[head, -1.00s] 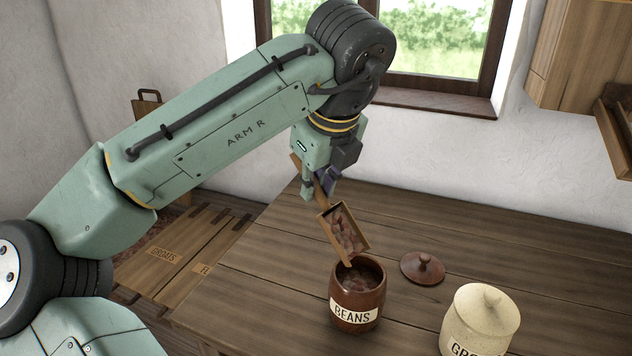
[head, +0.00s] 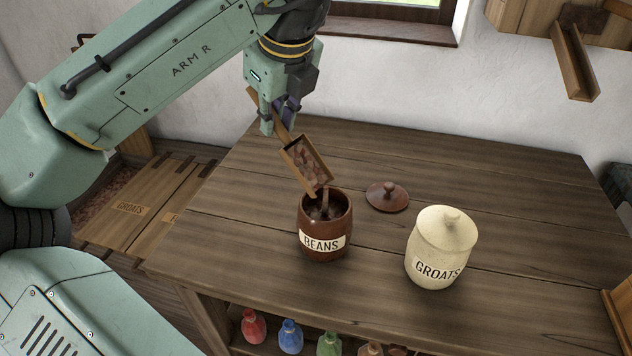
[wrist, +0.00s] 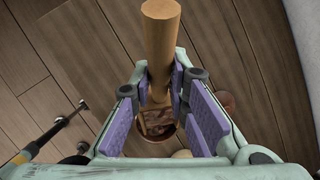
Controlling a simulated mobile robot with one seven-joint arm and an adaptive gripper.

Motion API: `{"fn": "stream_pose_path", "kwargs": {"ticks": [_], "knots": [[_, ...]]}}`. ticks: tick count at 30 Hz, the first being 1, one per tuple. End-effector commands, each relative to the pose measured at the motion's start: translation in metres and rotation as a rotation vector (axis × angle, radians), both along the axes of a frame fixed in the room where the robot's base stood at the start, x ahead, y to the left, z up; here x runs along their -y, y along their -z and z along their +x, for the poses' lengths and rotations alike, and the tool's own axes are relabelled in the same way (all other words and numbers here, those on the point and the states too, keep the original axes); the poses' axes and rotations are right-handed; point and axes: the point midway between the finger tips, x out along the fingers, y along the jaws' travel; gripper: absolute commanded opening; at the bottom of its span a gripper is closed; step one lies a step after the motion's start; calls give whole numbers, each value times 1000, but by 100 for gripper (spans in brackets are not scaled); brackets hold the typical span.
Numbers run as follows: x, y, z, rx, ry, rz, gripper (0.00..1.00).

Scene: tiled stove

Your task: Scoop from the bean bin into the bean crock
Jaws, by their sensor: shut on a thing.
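My gripper (head: 280,118) is shut on the handle of a wooden scoop (head: 306,166). The scoop is tilted down to the right and holds reddish-brown beans. Its lip is over the open mouth of the brown bean crock (head: 324,243), labelled BEANS, and a stream of beans falls from it into the crock. Beans show inside the crock. In the wrist view the scoop handle (wrist: 160,40) stands between the purple finger pads (wrist: 160,90). The bean bin (head: 105,192) appears to be the open floor bin at the left; reddish contents show in it.
The brown crock lid (head: 388,197) lies on the table just right of the crock. A cream GROATS crock (head: 440,250) stands lidded farther right. A bin lid marked GROATS (head: 135,208) is at left. Several coloured bottles (head: 290,336) stand below the tabletop. The table's back right is clear.

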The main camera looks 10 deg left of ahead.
Motion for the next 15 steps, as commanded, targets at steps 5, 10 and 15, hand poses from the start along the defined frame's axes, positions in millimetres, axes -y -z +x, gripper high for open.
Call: {"fn": "stream_pose_path", "kwargs": {"ticks": [5,10,15], "knots": [[4,-3,-2,14,2,38,0],[10,-7,-4,38,4,91,0],[14,-9,-6,57,2,133,0]]}}
